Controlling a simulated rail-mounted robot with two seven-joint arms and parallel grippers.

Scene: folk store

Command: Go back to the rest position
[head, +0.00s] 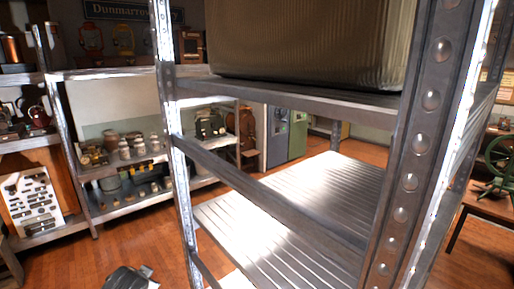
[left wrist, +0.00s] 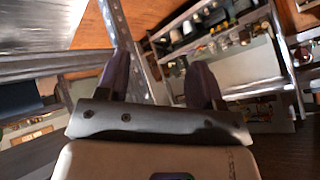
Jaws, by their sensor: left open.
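My left gripper (left wrist: 160,78) shows in the left wrist view. Its two dark fingers stand apart with nothing between them. Beyond the fingers are a metal shelf post and a stocked shelf unit. In the head view a dark grey piece (head: 128,279) shows at the bottom edge; it may be part of my left arm, but I cannot tell. My right gripper is in neither view.
A metal rack (head: 290,95) stands close in front, with a large ribbed box (head: 310,40) on its upper shelf and a bare lower shelf (head: 300,215). A stocked shelf unit (head: 135,168) stands at the left. Wooden floor (head: 75,262) is clear between them. A spinning wheel (head: 500,160) is at right.

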